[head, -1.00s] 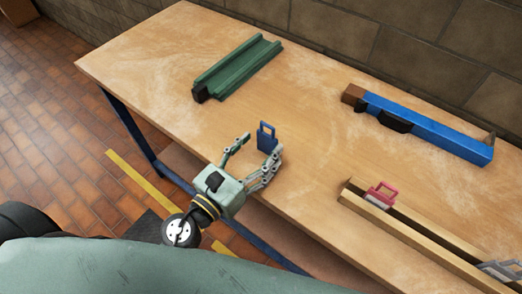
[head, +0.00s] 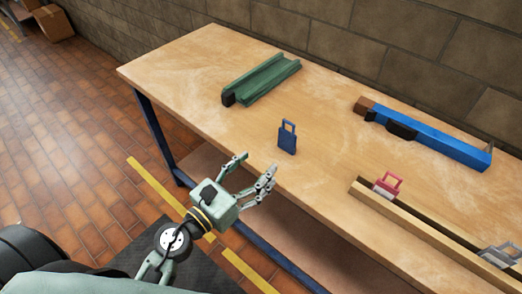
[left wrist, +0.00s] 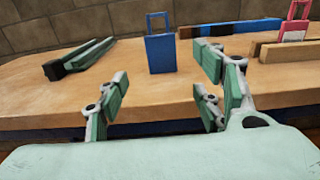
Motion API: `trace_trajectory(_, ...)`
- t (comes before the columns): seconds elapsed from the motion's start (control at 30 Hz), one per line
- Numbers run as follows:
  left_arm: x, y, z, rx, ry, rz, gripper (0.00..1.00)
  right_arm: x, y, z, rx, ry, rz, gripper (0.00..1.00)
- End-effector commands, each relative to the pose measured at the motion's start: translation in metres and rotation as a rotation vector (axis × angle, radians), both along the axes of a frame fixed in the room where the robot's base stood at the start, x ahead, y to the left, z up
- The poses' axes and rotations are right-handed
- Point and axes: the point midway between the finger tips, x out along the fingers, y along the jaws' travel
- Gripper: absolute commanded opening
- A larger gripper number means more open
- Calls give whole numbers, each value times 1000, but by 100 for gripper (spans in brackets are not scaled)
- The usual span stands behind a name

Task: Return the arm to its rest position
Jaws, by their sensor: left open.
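My left gripper (head: 252,182) is open and empty, in front of the workbench's front edge. Its fingers also show in the left wrist view (left wrist: 160,108), spread apart with nothing between them. A blue padlock-shaped piece (head: 287,140) stands upright on the bench (head: 230,128) beyond the fingertips, apart from them. It also shows in the left wrist view (left wrist: 160,52). My right gripper is not in view.
A green channel (head: 262,80) lies at the back left of the bench. A long blue bar (head: 440,142) lies at the back right. A wooden rail (head: 410,220) at the right holds a red padlock-shaped piece (head: 387,186) and a grey one (head: 500,256). Cardboard boxes (head: 53,23) stand far left.

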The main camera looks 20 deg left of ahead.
Motion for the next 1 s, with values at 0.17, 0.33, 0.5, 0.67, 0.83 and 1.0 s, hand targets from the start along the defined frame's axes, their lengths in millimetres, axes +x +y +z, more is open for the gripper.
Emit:
trace_trajectory(0.17, 0, 0, 0, -1, 0, 1, 61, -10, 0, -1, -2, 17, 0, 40)
trace_trajectory(0.33, 5, 15, 16, -142, -4, 73, 61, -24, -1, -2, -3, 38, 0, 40)
trace_trajectory(0.5, 10, 73, 46, -650, 12, 304, 61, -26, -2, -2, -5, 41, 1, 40)
trace_trajectory(0.67, -2, 131, 31, -1244, 82, 564, 61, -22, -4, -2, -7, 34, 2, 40)
trace_trajectory(0.83, -33, 152, -28, -1825, 215, 872, 61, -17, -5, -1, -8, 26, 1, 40)
trace_trajectory(1.0, -78, 129, -87, -2238, 376, 1212, 61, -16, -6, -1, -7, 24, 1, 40)
